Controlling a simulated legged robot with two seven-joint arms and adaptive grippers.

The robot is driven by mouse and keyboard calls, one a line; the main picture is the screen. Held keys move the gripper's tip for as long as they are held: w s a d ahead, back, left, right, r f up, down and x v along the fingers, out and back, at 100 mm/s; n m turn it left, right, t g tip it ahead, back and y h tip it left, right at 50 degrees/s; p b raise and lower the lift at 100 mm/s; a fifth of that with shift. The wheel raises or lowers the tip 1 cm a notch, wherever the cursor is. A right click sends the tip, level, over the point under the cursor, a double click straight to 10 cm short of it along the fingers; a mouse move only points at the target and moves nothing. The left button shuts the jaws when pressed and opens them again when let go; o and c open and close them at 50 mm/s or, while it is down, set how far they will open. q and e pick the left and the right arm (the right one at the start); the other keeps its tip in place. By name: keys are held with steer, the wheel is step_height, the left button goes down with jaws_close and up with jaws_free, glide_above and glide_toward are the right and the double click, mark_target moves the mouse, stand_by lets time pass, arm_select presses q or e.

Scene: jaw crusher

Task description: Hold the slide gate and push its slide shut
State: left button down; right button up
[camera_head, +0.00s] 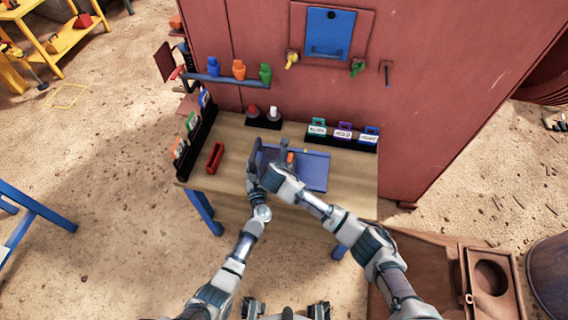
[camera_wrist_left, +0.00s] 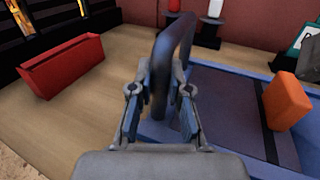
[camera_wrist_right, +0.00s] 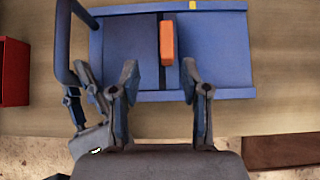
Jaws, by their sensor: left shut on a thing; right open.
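The slide gate is a flat blue frame (camera_head: 316,172) lying on the wooden table, with a dark loop handle (camera_wrist_left: 162,70) at its left end. An orange tab (camera_wrist_right: 167,42) stands up from its slide near the middle of the frame. A small yellow mark (camera_wrist_right: 192,5) is on the far rim, right of the tab. My left gripper (camera_wrist_left: 160,97) is shut on the loop handle. My right gripper (camera_wrist_right: 160,78) is open and empty, over the near side of the gate, with the tab ahead between its fingers' directions. Contact with the tab does not show.
A red open holder (camera_head: 215,158) lies left of the gate. A black rack (camera_head: 196,135) lines the table's left edge. Labelled tags (camera_head: 343,131) and a block with red and white pegs (camera_head: 264,117) stand behind. The table's right front is bare.

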arm_select(q)
steer(key=c, duration=1)
jaws_free()
steer(key=shift+a, duration=0.1)
steer(key=shift+c, duration=0.2)
